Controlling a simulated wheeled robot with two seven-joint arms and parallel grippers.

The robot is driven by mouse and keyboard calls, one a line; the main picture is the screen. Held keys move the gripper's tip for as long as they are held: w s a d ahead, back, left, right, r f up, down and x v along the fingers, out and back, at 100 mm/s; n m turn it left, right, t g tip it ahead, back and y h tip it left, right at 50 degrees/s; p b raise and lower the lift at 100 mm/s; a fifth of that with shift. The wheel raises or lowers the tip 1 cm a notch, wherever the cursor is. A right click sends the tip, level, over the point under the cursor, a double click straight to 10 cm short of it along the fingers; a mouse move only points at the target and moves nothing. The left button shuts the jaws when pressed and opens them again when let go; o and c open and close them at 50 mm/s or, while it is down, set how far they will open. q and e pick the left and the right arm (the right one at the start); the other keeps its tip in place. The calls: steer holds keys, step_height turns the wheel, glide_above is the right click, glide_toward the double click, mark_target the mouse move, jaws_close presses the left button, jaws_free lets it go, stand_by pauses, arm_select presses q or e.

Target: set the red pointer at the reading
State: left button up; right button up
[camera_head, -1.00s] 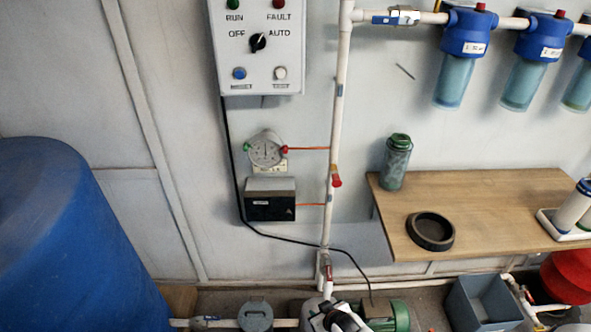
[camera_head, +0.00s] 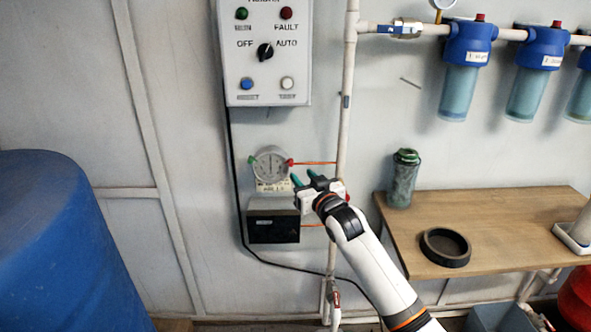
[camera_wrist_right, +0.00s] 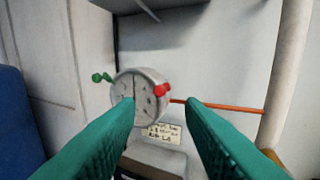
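The round gauge (camera_head: 270,164) is fixed on the wall, with a pale dial. A red pointer knob (camera_head: 290,162) sits on its right rim and a green one (camera_head: 251,159) on its left. The right wrist view shows the gauge (camera_wrist_right: 138,97) ahead, with the red knob (camera_wrist_right: 162,90) and green knob (camera_wrist_right: 102,77). A label (camera_wrist_right: 162,132) is below it; its writing is too small to read. My right gripper (camera_head: 304,178) is open and empty, just below and right of the gauge, apart from the red knob. Its green fingers (camera_wrist_right: 162,102) are spread. My left gripper is not in view.
A black-fronted box (camera_head: 273,218) is under the gauge. An orange tube (camera_head: 318,163) runs from the gauge to the white vertical pipe (camera_head: 346,120). A control panel (camera_head: 264,65) hangs above. A wooden shelf (camera_head: 500,215) stands right, a blue tank (camera_head: 60,240) left.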

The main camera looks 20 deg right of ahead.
mark_target(292, 165)
steer(key=shift+w+a, duration=0.2)
steer(key=shift+w, duration=1.3)
steer(key=shift+w+a, duration=0.15)
steer(key=shift+w, duration=1.3)
steer(key=shift+c, duration=0.5)
jaws_close()
